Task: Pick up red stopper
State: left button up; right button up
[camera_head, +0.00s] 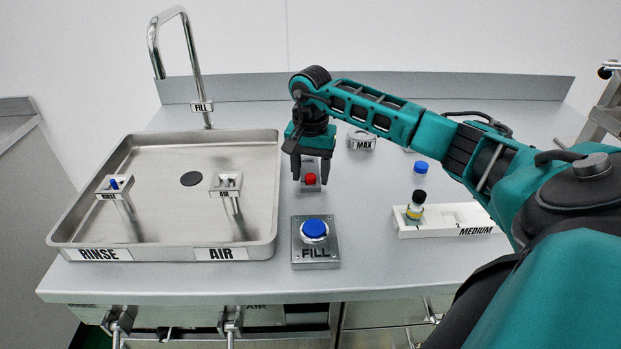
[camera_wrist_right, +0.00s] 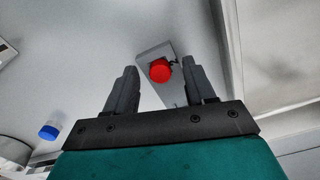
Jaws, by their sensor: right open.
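The red stopper (camera_head: 310,179) sits on a small grey metal block (camera_head: 311,187) on the counter, just right of the sink. My right gripper (camera_head: 311,176) is open and empty, pointing down, with a finger on either side of the stopper in the head view. Its fingers also show in the right wrist view (camera_wrist_right: 160,78). I cannot tell the exact height of the fingertips over the stopper. My left gripper is not in view.
The steel sink (camera_head: 262,200) with RINSE and AIR fixtures lies left. A blue FILL button (camera_head: 314,229) stands in front. A white MEDIUM tray (camera_head: 412,231) holding a yellow-banded vial (camera_head: 416,206), a blue cap (camera_head: 420,167) and a MAX container (camera_head: 361,140) are right and behind.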

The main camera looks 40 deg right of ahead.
grip_shut()
dwell(0.5)
jog(key=shift+r, duration=0.2)
